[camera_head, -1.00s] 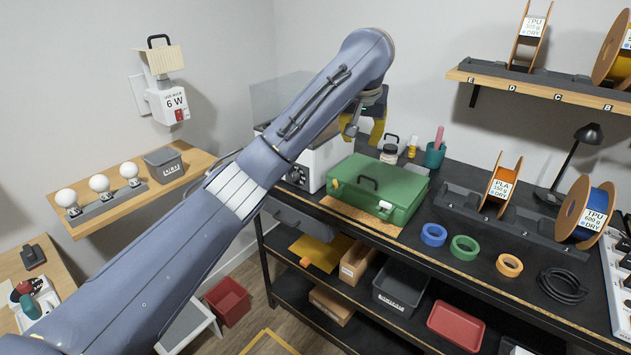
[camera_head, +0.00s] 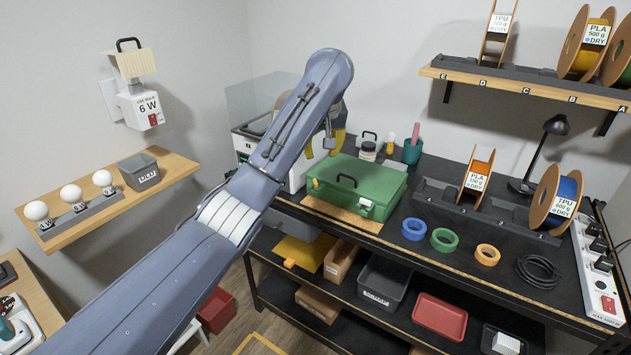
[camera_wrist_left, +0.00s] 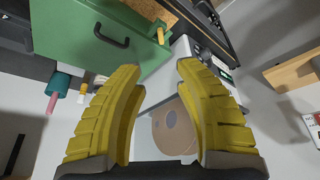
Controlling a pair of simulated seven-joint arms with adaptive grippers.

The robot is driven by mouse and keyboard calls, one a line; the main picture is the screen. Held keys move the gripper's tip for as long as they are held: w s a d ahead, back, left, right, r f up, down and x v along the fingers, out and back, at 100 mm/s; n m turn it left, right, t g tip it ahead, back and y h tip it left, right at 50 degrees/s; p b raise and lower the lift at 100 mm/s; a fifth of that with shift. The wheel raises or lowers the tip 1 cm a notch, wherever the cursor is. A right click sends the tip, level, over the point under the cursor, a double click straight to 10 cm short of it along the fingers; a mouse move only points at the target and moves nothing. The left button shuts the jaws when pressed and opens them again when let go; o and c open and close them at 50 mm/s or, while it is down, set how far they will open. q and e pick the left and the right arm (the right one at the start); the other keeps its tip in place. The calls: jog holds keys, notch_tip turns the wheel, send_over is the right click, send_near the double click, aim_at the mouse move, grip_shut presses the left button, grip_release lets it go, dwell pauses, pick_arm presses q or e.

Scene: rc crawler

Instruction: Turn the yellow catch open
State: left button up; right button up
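The green case (camera_head: 372,182) lies closed on the workbench, with a black handle (camera_head: 347,181) on it. The small yellow catch (camera_head: 316,184) is at the left of its front side; a white catch (camera_head: 366,204) is at the right. In the left wrist view the yellow catch (camera_wrist_left: 160,34) stands out from the edge of the green case (camera_wrist_left: 70,35). My left gripper (camera_head: 325,146) has yellow fingers and hangs above the back left of the case, apart from the catch. In the wrist view its fingers (camera_wrist_left: 160,75) are spread with nothing held. My right gripper is not in view.
A white machine (camera_head: 245,145) stands behind and left of the case. A jar (camera_head: 367,152) and a teal cup (camera_head: 411,151) stand behind it. Blue (camera_head: 414,229), green (camera_head: 444,240) and orange (camera_head: 487,255) tape rolls lie to the right. The bench front between is clear.

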aim_at(315, 181)
pick_arm(q)
jog(key=x, duration=1.5)
jog(key=shift+s+a+f, duration=0.1)
jog(key=shift+s+a, duration=0.05)
jog(key=shift+s, duration=0.05)
grip_shut()
